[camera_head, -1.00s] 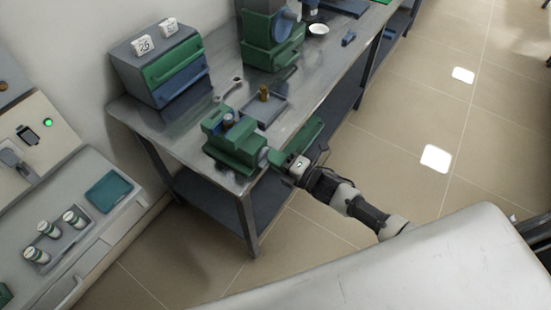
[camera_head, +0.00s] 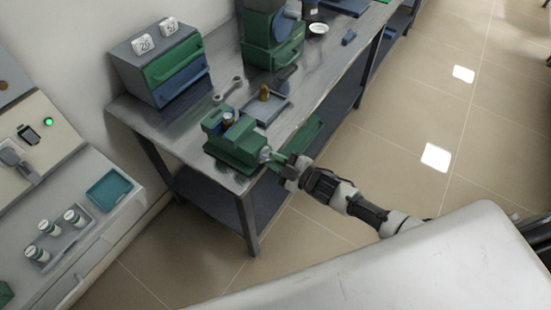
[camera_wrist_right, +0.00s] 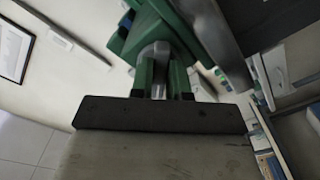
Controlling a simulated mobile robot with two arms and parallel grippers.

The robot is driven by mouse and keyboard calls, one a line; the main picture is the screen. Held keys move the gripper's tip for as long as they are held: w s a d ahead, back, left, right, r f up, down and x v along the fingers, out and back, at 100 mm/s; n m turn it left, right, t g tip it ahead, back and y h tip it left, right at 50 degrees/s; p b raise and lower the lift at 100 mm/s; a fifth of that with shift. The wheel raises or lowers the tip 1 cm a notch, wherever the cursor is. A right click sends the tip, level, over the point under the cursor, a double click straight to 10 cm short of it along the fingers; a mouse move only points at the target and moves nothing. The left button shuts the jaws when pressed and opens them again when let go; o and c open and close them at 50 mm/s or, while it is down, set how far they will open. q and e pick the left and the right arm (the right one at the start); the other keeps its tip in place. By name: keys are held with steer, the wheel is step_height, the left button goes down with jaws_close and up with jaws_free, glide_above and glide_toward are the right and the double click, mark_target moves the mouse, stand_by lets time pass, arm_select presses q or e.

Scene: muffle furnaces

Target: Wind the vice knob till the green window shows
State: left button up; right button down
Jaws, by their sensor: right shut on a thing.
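My right gripper (camera_head: 278,161) is shut on the knob, level with the bench edge. In the right wrist view, the two fingers (camera_wrist_right: 162,82) stand either side of the grey knob (camera_wrist_right: 157,58), with the green vice body (camera_wrist_right: 145,28) beyond. I cannot make out a green window apart from the green body. My left gripper is not in view.
A wrench (camera_head: 229,89) and a grey tray (camera_head: 268,108) with a brass piece lie behind the vice. A drawer box (camera_head: 160,65) and a larger green machine (camera_head: 270,45) stand farther back. The floor right of the bench is clear.

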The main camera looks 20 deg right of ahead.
steer(key=m, duration=0.4)
steer(key=shift+s+a+f+m, duration=0.1)
steer(key=shift+f+m, duration=0.05)
steer(key=shift+m, duration=0.15)
steer(key=shift+s+a+m+b, duration=0.15)
steer(key=shift+m+b, duration=0.1)
steer(key=shift+m, duration=2.75)
steer(key=shift+s+a+m+b, duration=0.15)
steer(key=shift+m+b, duration=0.1)
steer(key=shift+m, duration=2.75)
steer(key=c, duration=1.1)
jaws_free()
steer(key=shift+w, duration=0.1)
steer(key=b+v, duration=0.1)
steer(key=v, duration=1)
